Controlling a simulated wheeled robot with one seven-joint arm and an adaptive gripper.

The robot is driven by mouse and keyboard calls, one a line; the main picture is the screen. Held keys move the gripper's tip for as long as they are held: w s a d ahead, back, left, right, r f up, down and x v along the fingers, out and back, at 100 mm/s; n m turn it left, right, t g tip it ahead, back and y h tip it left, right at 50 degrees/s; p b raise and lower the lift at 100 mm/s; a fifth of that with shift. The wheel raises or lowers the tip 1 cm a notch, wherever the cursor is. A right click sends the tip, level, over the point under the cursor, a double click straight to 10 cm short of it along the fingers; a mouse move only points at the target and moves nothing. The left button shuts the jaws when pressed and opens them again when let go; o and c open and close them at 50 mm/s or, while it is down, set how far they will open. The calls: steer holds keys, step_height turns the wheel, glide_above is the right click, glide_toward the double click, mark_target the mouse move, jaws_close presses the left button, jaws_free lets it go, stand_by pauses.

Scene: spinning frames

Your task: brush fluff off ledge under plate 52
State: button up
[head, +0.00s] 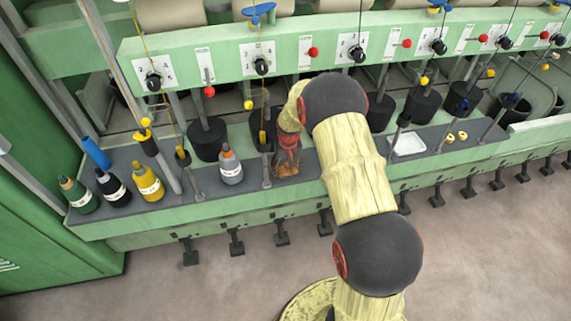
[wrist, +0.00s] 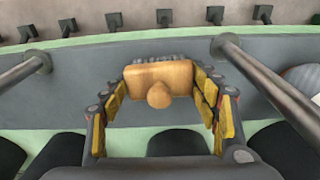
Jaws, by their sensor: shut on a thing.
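My gripper (wrist: 160,84) is shut on a wooden brush (wrist: 158,73) with a round knob, its yellow finger pads at both ends of the block. Grey bristles show along the brush's far edge. In the head view my gripper (head: 288,150) is low over the grey ledge (head: 212,190), and the brown brush (head: 287,169) is at the ledge surface; I cannot tell if it touches. The ledge also shows in the wrist view (wrist: 75,90). White number plates line the green rail above, but I cannot read 52 on any. I cannot make out fluff.
Slanted metal rods rise on both sides of the brush, left (wrist: 30,70) and right (wrist: 265,80). A grey bottle (head: 230,166) stands just left, with yellow (head: 148,182), black and green bottles farther left. A white tray (head: 408,144) and yellow pieces lie right.

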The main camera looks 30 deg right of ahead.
steer(key=shift+s+a, duration=0.25)
steer(key=shift+s, duration=0.5)
steer(key=shift+w+f, duration=0.1)
steer(key=shift+w+d, duration=0.4)
steer(key=shift+w, duration=0.85)
steer(key=shift+w+d, duration=0.35)
steer(key=shift+w, duration=0.95)
steer(key=shift+w+d, duration=0.4)
steer(key=shift+w, duration=0.85)
steer(key=shift+r, duration=0.2)
steer(key=shift+r+p, duration=1.85)
steer(key=shift+r, duration=1.1)
